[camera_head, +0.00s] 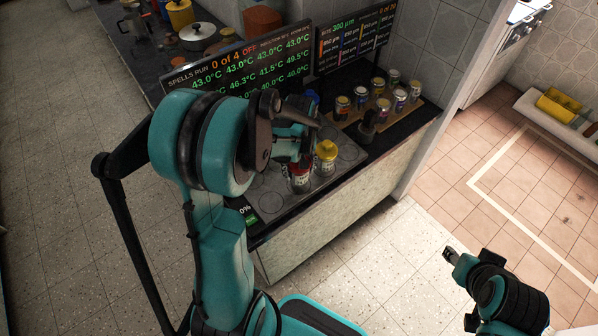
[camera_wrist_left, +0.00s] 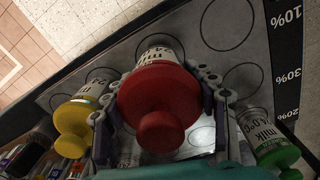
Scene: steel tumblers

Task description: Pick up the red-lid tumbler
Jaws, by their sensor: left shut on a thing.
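The red-lid tumbler (camera_head: 300,178) is at the grey mat with circles (camera_head: 268,202) on the counter. In the left wrist view its big red lid (camera_wrist_left: 158,98) faces the camera, with the labelled body (camera_wrist_left: 160,50) beyond it. My left gripper (camera_head: 298,160) is shut on this tumbler, with a finger on each side (camera_wrist_left: 162,82). I cannot tell whether its base touches the mat. My arm hides part of the mat in the head view. My right gripper (camera_head: 451,256) is away over the floor, empty; its jaw opening is unclear.
A yellow-lid tumbler (camera_head: 326,155) stands close beside the red one, and also shows in the wrist view (camera_wrist_left: 73,118). A green-lid tumbler (camera_wrist_left: 277,152) is on the other side. Several cans (camera_head: 382,106) stand on a board behind. Display screens (camera_head: 250,66) rise at the counter's back.

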